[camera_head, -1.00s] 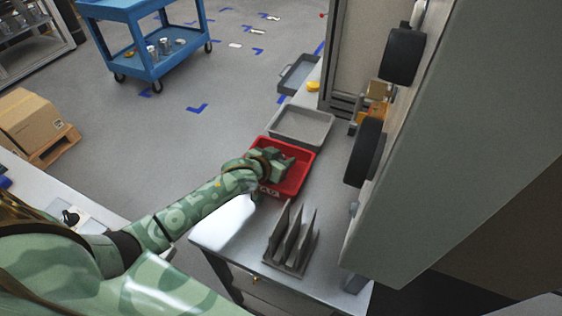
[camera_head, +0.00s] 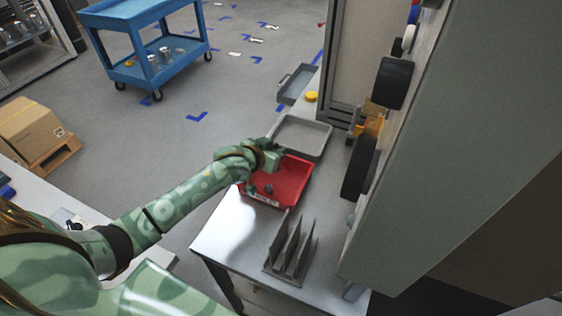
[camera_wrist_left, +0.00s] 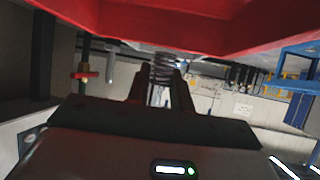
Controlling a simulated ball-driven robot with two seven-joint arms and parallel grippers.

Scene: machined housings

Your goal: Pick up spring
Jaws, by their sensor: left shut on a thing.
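My left gripper (camera_head: 271,158) is over the far left part of a red bin (camera_head: 293,182) on the bench. In the left wrist view, its two dark fingers (camera_wrist_left: 161,88) are shut on a coiled metal spring (camera_wrist_left: 162,68), which sticks out past the fingertips. The red bin's wall (camera_wrist_left: 180,28) fills the top of that view, close to the spring. In the head view the spring cannot be made out. My right gripper is not in view.
A grey tray (camera_head: 325,138) stands behind the red bin, with another grey tray (camera_head: 297,84) farther back. An upright metal rack (camera_head: 290,248) stands in front. A machine with black wheels (camera_head: 390,82) borders the right. Bare bench lies left of the rack.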

